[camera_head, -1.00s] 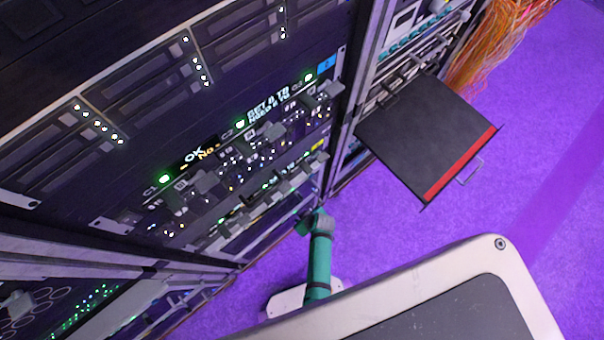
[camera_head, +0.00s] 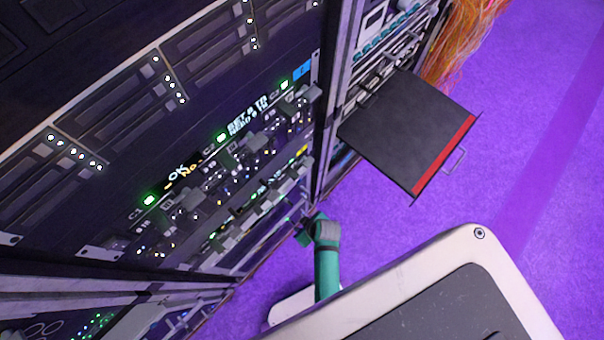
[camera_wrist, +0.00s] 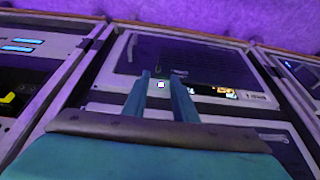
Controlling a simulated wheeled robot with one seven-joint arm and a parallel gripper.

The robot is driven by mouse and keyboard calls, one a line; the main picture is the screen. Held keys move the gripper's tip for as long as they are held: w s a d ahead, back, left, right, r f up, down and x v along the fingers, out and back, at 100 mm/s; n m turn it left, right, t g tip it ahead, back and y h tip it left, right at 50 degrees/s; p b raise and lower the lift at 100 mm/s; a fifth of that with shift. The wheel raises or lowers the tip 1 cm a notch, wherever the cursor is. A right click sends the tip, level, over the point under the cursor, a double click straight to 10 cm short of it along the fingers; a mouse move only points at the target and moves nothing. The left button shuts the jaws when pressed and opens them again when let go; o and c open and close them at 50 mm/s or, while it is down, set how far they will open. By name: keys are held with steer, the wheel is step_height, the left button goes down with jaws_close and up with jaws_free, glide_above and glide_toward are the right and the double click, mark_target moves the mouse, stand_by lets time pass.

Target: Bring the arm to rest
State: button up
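My teal arm (camera_head: 326,268) reaches up beside the lower right corner of the rack in the head view, with its grey wrist part close to the rack front. Its fingers cannot be made out there. In the wrist view my gripper (camera_wrist: 160,80) shows two teal fingers with a clear gap between them. It is open and I see nothing held. The fingers point at a dark rack panel (camera_wrist: 190,58) with a small lit display at its lower edge. Whether the fingertips touch the panel cannot be told.
The equipment rack (camera_head: 110,185) with lit modules and handles fills the left. A black drawer with a red front strip (camera_head: 444,156) juts out over the floor at right. Orange cables (camera_head: 465,45) hang behind it. The purple floor (camera_head: 540,190) is clear at right.

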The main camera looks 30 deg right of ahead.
steer(key=shift+s+r, duration=0.1)
steer(key=shift+r, duration=0.2)
steer(key=shift+d, duration=0.1)
steer(key=shift+s, duration=0.1)
steer(key=s+a+r+m+t, duration=0.1)
steer(key=s+a+r+t, duration=0.2)
steer(key=r, duration=1)
steer(key=s+a+r+m+t+h, duration=0.1)
steer(key=s+a+r+t, duration=0.3)
steer(key=r, duration=0.8)
steer(key=s+a+r+m+t, duration=0.2)
steer(key=s+a+r+t, duration=0.1)
steer(key=r, duration=1)
steer(key=shift+s+a+r+t+h, duration=0.2)
steer(key=shift+a+r+t+h, duration=0.15)
steer(key=shift+a+t, duration=0.5)
steer(key=shift+a, duration=0.1)
